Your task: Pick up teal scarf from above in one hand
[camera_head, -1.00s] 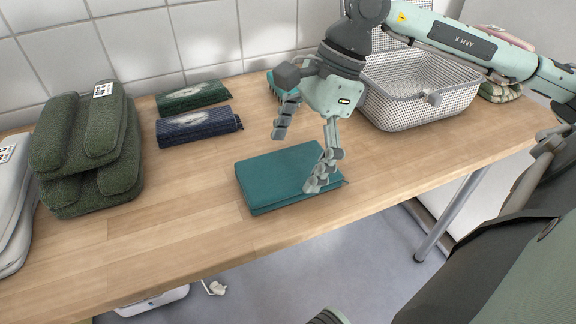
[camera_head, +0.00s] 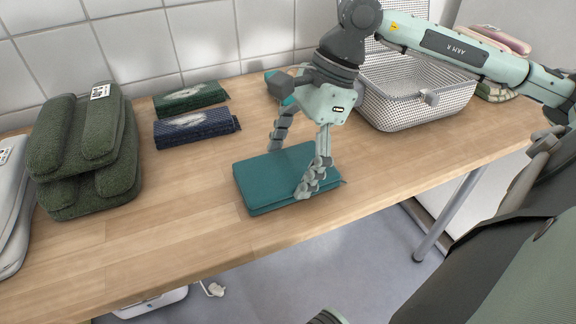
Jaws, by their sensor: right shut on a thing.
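The teal scarf (camera_head: 265,185) lies folded flat on the wooden table, near its front edge. My right gripper (camera_head: 288,172) points down over the scarf from above. One finger is at the scarf's far edge and the other at its near right side, so the jaws straddle it and are shut on it. The scarf still appears to rest on the tabletop. My left gripper does not show.
A wire basket (camera_head: 415,100) stands behind and to the right of my right gripper. Folded green (camera_head: 190,96) and navy (camera_head: 195,127) textiles lie at the back. Dark green folded towels (camera_head: 85,150) are stacked at left. The wooden table (camera_head: 150,240) is clear around the scarf's left and front.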

